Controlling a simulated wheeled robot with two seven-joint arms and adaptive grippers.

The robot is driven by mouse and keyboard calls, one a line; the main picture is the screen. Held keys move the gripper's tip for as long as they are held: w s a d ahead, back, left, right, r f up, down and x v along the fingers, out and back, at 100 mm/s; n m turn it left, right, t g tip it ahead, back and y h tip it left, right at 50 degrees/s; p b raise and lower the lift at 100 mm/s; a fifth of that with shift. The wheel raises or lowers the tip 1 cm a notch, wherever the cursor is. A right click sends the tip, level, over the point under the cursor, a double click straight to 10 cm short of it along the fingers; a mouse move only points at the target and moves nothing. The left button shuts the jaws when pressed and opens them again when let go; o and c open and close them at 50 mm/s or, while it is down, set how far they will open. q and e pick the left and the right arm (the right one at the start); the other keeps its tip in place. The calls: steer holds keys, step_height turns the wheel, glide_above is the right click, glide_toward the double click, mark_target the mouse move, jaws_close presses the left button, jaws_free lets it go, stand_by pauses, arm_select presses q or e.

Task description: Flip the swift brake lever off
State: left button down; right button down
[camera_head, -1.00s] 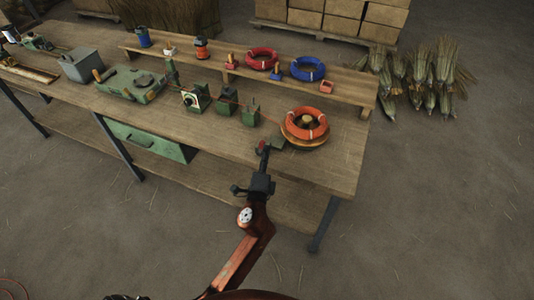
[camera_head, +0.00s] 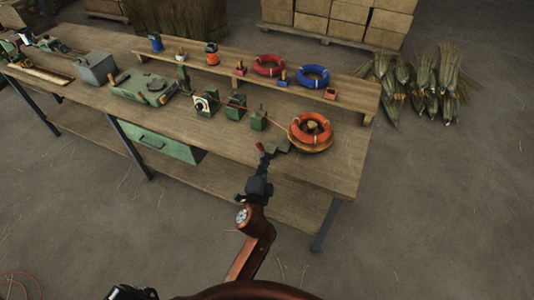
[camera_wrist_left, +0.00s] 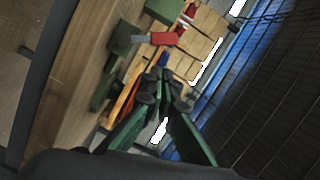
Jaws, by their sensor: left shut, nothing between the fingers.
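The swift (camera_head: 310,147) is a round wooden disc with an orange coil (camera_head: 312,121) on it, at the right end of the bench. A green brake block (camera_head: 277,147) sits at its left by the front edge. The brake lever's red grip (camera_head: 260,147) juts out from it, and shows as a red block on a grey rod (camera_wrist_left: 163,38) in the left wrist view. My left gripper (camera_head: 264,161) is shut and empty, its tips very close to the red grip. In the wrist view the fingertips (camera_wrist_left: 158,80) lie below the grip; contact is unclear. My right gripper is not in view.
Green machine blocks (camera_head: 206,104) stand left of the swift along the bench (camera_head: 225,140). A raised shelf (camera_head: 300,84) behind holds red and blue coils.

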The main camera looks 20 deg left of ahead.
arm_select(q)
steer(key=v, duration=0.4)
stand_by(0.4)
